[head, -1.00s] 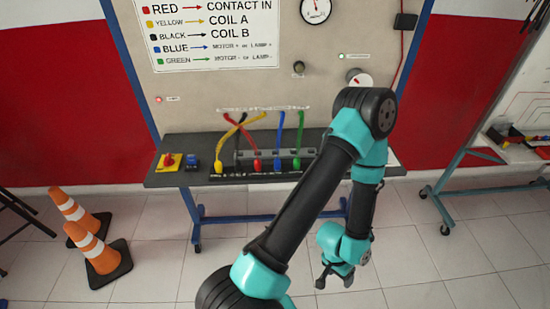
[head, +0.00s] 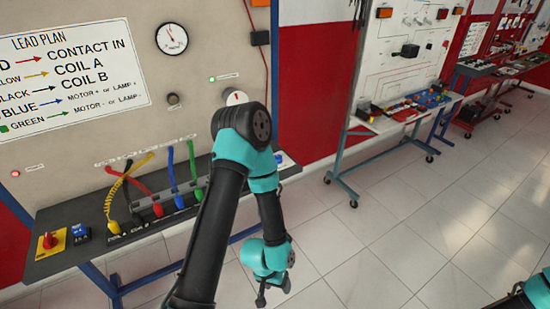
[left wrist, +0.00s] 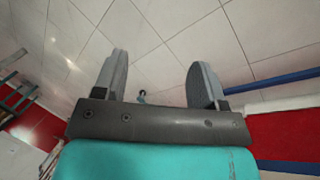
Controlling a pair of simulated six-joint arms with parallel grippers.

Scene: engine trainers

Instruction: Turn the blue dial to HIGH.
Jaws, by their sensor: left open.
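A small blue control (head: 79,231), which looks like the blue dial, sits on a dark base at the left end of the trainer's shelf in the head view. Its setting and lettering are too small to read. My left gripper (head: 262,292) hangs low over the floor, right of the shelf and well away from the control. In the left wrist view my left gripper (left wrist: 164,88) is open and empty, with floor tiles between its fingers. A teal and dark part of my right arm (head: 537,292) shows at the bottom right corner.
A red knob on a yellow plate (head: 48,243) stands just left of the blue control. Colored leads (head: 172,178) rise from the shelf. A white dial (head: 235,97) is partly behind my left arm. Tiled floor is clear at right; another bench (head: 400,122) stands beyond.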

